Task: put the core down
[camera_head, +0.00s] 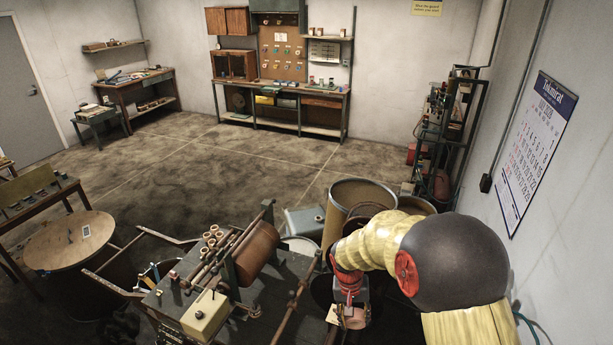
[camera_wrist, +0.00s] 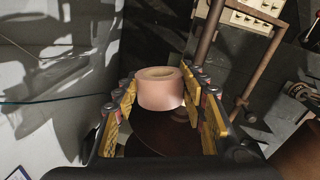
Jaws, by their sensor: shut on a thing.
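The core (camera_wrist: 159,94) is a short, pale pinkish ring with a tan hollow top. In the wrist view it sits upright between the two yellow-padded fingers of my gripper (camera_wrist: 160,108), which is shut on it. In the head view my gripper (camera_head: 350,312) points down at the right side of the winding machine. A pinkish piece (camera_head: 355,319) shows at its tip there, small and partly covered by the fingers. A dark reddish-brown round surface (camera_wrist: 165,140) lies below the core in the wrist view; I cannot tell whether the core touches it.
The winding machine (camera_head: 257,250) with its roller and rods stands left of my gripper. A control box (camera_head: 205,315) and several small cores (camera_head: 214,237) are on it. A large drum (camera_head: 357,192) stands behind my arm. The wall with a calendar (camera_head: 537,150) is at right.

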